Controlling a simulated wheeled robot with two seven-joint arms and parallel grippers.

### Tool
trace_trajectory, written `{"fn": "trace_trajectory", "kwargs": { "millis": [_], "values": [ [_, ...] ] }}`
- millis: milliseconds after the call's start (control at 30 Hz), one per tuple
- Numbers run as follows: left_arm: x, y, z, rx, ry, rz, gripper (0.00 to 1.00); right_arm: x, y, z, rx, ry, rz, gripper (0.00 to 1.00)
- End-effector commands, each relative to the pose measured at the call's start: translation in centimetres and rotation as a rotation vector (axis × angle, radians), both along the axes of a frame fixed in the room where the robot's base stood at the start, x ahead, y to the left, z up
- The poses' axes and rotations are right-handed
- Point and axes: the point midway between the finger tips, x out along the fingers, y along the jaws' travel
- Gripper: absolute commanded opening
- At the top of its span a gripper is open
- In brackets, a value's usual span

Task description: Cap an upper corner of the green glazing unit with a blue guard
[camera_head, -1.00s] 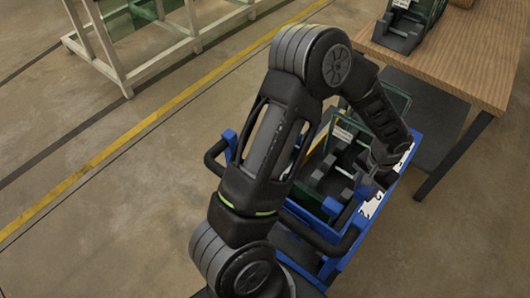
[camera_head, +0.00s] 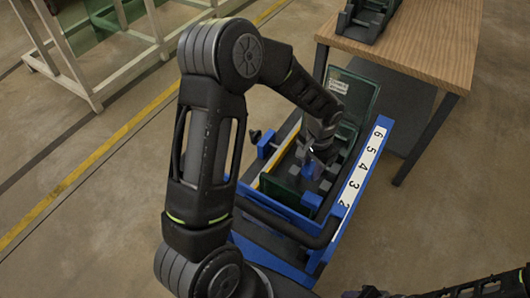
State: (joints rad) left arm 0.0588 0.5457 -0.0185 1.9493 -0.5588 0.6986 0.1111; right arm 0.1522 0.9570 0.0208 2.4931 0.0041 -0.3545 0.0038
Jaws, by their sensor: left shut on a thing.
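A green glazing unit (camera_head: 353,96) stands tilted at the far end of a blue cart (camera_head: 379,128), a pale label near its upper left. My left gripper (camera_head: 312,163) reaches down over the cart in front of the pane. It is shut on a small blue guard (camera_head: 308,172), mostly hidden by the fingers and dark fittings. I cannot tell whether the guard touches any glass. Another dark green pane (camera_head: 283,191) is low in the near part of the cart. My right arm shows only as a dark strip at the bottom right; its fingers are not clear.
The cart has a strip (camera_head: 361,165) numbered 6 to 2 on its right side, a black handle (camera_head: 290,232) in front and blue blocks (camera_head: 265,147) at left. A wooden table (camera_head: 420,50) with a dark rack (camera_head: 366,18) stands behind. A pale frame (camera_head: 100,60) stands at far left.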

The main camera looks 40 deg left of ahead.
Motion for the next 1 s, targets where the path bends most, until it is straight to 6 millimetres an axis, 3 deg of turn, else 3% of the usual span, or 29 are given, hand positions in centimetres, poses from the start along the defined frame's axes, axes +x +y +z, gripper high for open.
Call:
{"fn": "trace_trajectory", "kwargs": {
  "millis": [300, 500, 700, 1000],
  "values": [
    [-3.0, 7.3, 2.6, 0.005, 0.006, -0.629, 0.00, 0.2, 0.1, -1.9, 0.004, -0.006, 0.001, 0.44],
    [-5.4, 10.4, 4.0, -0.002, 0.007, -0.995, 0.00, 0.3, 0.1, -2.6, 0.007, -0.009, 0.002, 0.44],
    [-6.6, 11.7, 4.6, -0.007, 0.005, -1.178, 0.00, 0.3, 0.2, -2.8, 0.007, -0.011, 0.003, 0.44],
    [-6.7, 11.8, 4.7, -0.008, 0.005, -1.204, 0.00, 0.4, 0.1, -2.8, 0.007, -0.011, 0.003, 0.44]
  ]
}}
